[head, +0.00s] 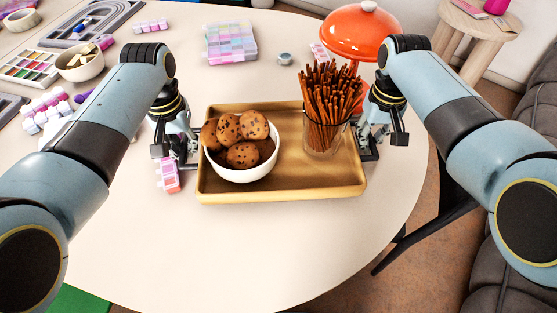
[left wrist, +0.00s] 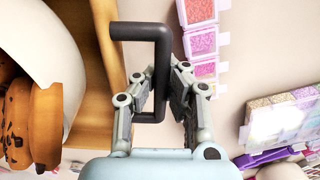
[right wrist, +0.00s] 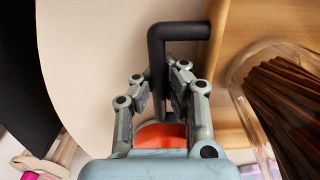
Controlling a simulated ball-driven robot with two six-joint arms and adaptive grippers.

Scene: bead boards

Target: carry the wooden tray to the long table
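The wooden tray (head: 225,190) appears to rest flat on the pale round table (head: 240,245). It holds a white bowl (head: 240,174) of cookies on its left and a glass (head: 323,140) of pretzel sticks on its right. My left gripper (head: 180,150) is shut on the tray's black left handle, which shows in the left wrist view (left wrist: 155,33). My right gripper (head: 375,143) is shut on the black right handle, which shows in the right wrist view (right wrist: 180,31). The long table is not recognisable in these views.
Pink bead boxes (head: 168,174) lie close beside the left gripper. An orange lamp (head: 358,32) stands behind the tray. A bead case (head: 230,43) lies at the back. A chair (head: 430,225) and grey sofa (head: 508,120) are at the right. The table's front is clear.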

